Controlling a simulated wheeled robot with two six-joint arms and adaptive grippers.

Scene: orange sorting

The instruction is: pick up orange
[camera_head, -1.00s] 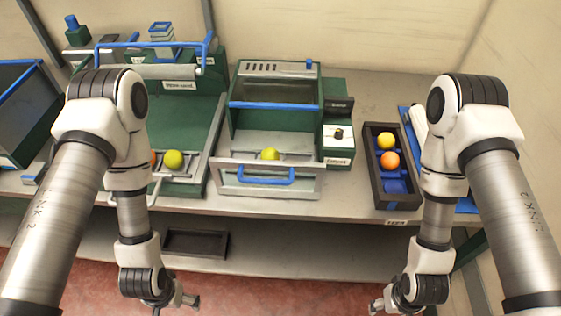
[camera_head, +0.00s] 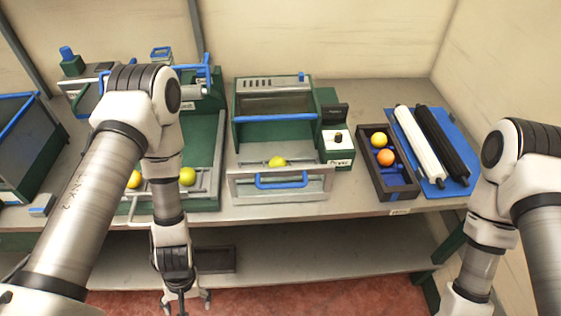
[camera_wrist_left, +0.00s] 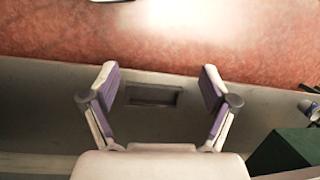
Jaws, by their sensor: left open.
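A dark tray (camera_head: 404,193) on the bench holds an orange fruit (camera_head: 385,158) and a yellow-orange one (camera_head: 379,140) behind it. An orange one (camera_head: 134,179) and a yellow-green one (camera_head: 187,176) lie in the green machine at left, partly behind my left arm. Another yellow-green fruit (camera_head: 277,162) sits in the middle machine's front drawer. My left gripper (camera_head: 186,303) hangs below the bench's front edge, away from all fruit. In the left wrist view its fingers (camera_wrist_left: 159,72) are spread and empty. My right gripper is out of frame.
The middle green machine (camera_head: 250,109) has a blue drawer handle (camera_head: 282,181). A blue mat (camera_head: 452,186) with a white roller (camera_head: 418,142) and a black roller (camera_head: 442,145) lies right of the tray. A lower shelf (camera_head: 320,247) runs below, with a dark shallow tray (camera_head: 215,259) on it.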

